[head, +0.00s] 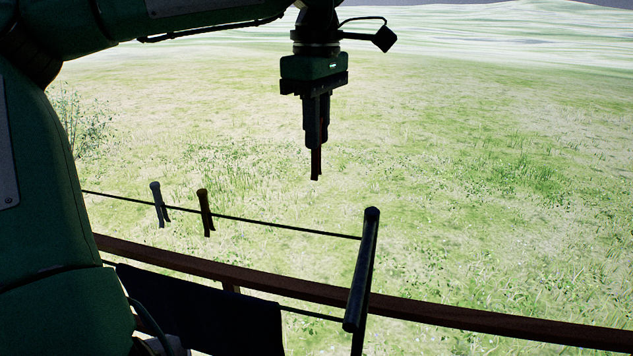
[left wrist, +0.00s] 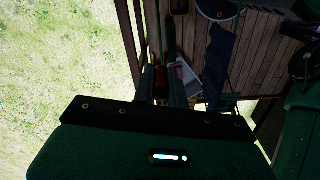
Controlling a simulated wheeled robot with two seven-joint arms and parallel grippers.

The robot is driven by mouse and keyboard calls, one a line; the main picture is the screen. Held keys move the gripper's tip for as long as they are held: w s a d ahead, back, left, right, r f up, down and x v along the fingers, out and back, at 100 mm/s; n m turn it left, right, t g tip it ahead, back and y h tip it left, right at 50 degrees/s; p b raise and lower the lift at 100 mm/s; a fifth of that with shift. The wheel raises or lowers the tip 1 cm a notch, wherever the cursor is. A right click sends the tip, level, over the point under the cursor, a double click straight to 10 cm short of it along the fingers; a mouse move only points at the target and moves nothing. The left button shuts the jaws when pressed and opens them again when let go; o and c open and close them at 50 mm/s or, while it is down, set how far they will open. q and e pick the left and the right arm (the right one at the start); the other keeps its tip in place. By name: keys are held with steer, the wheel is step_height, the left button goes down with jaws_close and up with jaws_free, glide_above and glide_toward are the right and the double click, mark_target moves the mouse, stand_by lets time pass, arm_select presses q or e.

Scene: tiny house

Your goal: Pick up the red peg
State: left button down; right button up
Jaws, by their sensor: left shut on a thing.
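My left gripper (head: 315,150) hangs pointing down above the grass, up and to the right of the clothesline pegs. It is shut on the red peg (head: 317,165), a thin dark red strip that sticks out below the fingertips, clear of the line. In the left wrist view the red peg (left wrist: 160,80) shows as a small red patch between the dark fingers. My right gripper is in neither view.
A clothesline (head: 275,227) runs to a dark post (head: 362,270). A grey peg (head: 158,203) and a brown peg (head: 205,212) hang on it. A brown rail (head: 450,314) crosses below, near a dark cloth (head: 215,308). The left wrist view shows a wooden deck (left wrist: 262,50).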

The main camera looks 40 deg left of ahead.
arm_select(q)
step_height(320, 180, up, 12)
steer(key=b, duration=0.1)
steer(key=shift+r, duration=0.25)
